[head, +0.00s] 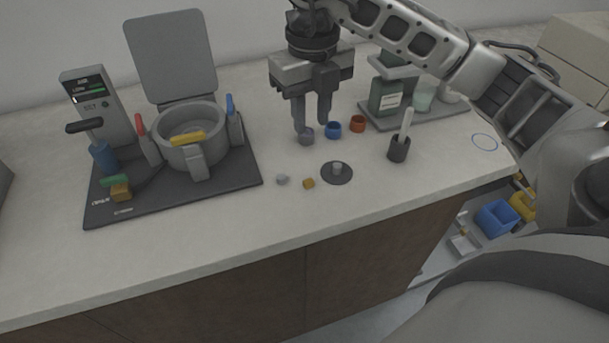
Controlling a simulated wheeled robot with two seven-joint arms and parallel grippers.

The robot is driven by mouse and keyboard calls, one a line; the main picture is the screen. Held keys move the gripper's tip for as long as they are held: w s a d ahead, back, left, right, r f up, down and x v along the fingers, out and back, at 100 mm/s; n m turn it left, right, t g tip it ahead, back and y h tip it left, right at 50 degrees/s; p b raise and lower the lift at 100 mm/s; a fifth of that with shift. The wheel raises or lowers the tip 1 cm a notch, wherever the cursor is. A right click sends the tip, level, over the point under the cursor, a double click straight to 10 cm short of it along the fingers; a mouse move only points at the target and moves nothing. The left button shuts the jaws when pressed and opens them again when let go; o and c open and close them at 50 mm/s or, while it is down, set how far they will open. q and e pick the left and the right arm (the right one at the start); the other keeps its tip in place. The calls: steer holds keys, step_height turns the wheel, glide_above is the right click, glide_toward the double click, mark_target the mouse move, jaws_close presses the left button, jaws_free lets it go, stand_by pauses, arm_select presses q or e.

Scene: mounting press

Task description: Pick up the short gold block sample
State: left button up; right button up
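The short gold block sample (309,183) is a small gold cube lying on the bare white worktop, left of a dark disc. My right gripper (312,127) hangs fingers-down above the worktop, farther back than the gold block and apart from it. Its two fingers are spread with nothing visible between them. The left fingertip overlaps a grey cup (306,139) in the picture; I cannot tell if they touch. My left gripper is out of view.
A mounting press (192,136) with a raised lid stands on a dark base at left. A small grey piece (282,179) and the dark disc (336,174) flank the gold block.

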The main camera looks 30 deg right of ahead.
glide_above(310, 182)
step_height(310, 182, down, 9)
steer(key=shift+s+f+p, duration=0.15)
steer(key=shift+p, duration=0.15)
steer(key=shift+w+f+p, duration=0.2)
steer(key=shift+f+p, duration=0.4)
steer(key=shift+f, duration=2.2)
jaws_close()
